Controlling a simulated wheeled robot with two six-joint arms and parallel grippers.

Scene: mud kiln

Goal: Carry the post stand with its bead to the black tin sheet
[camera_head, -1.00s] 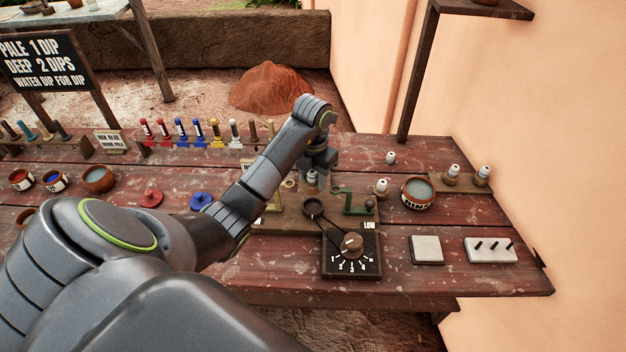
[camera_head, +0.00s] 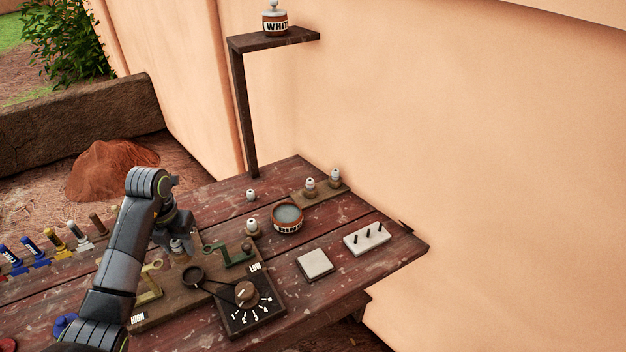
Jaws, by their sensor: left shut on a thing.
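My left gripper (camera_head: 177,232) points down over the wooden burner board (camera_head: 190,293) at the left of the view. It is shut on the post stand with its bead (camera_head: 180,248), which shows only partly beneath the jaws. I cannot tell whether the stand is clear of the board. I cannot make out a black tin sheet for certain; a small dark edge (camera_head: 406,227) shows at the table's right rim. My right gripper is not in view.
A black dial panel (camera_head: 262,318), green bracket (camera_head: 238,255), water bowl (camera_head: 287,218), white tile (camera_head: 315,263) and pegged white block (camera_head: 367,239) sit on the table. Other pale beads stand on small stands (camera_head: 253,233) and a wooden strip (camera_head: 323,193). A shelf post (camera_head: 244,115) rises behind.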

